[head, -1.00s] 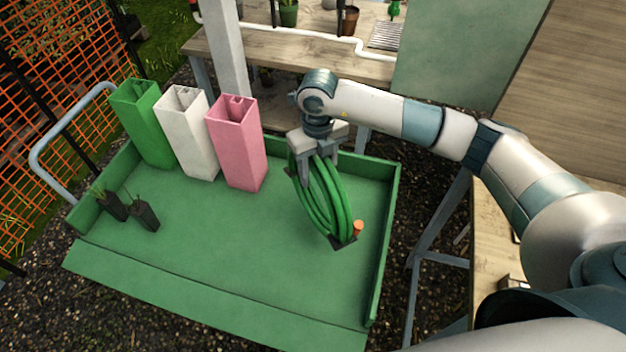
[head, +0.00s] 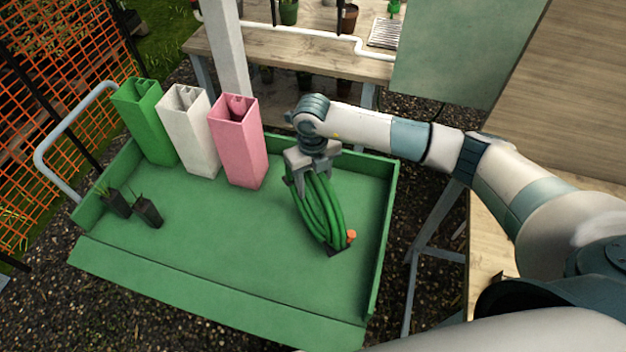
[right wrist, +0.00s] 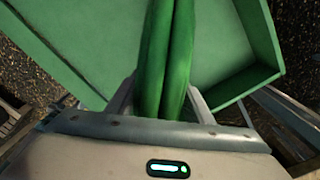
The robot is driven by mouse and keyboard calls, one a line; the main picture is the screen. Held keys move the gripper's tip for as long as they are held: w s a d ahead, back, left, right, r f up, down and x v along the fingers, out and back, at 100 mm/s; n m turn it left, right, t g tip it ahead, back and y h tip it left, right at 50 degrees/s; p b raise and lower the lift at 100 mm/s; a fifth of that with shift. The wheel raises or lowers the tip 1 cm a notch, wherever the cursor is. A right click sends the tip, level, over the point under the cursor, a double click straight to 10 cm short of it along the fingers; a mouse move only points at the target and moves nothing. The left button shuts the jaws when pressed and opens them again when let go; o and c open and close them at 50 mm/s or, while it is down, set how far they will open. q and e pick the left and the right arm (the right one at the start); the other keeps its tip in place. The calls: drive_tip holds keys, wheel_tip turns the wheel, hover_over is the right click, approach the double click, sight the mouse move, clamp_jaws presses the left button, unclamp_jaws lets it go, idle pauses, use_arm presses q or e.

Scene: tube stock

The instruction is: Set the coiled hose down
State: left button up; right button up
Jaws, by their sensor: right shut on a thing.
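The green coiled hose (head: 322,212) hangs tilted from my right gripper (head: 308,182) over the right half of the green cart tray (head: 220,265). An orange fitting (head: 351,236) and a dark piece show at the coil's lower end. In the right wrist view, the hose strands (right wrist: 166,60) run between the two fingers of my right gripper (right wrist: 165,100), which is shut on them. The coil's lower end looks at or close to the tray floor; I cannot tell if it touches. My left gripper is not in view.
Green (head: 146,120), white (head: 189,130) and pink (head: 237,140) square tubes stand at the tray's back left. Two small dark pots (head: 148,211) with plants are at the left. The tray's middle is clear. Low walls edge the tray; a wooden bench (head: 270,52) stands behind.

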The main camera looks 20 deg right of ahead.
drive_tip(key=shift+f, duration=0.2)
drive_tip(key=o, duration=1.6)
drive_tip(key=shift+o, duration=0.2)
drive_tip(key=shift+r, duration=0.2)
wheel_tip(320, 180, up, 11)
drive_tip(key=b, duration=0.3)
drive_tip(key=shift+w+r, duration=0.1)
drive_tip(key=shift+r, duration=0.4)
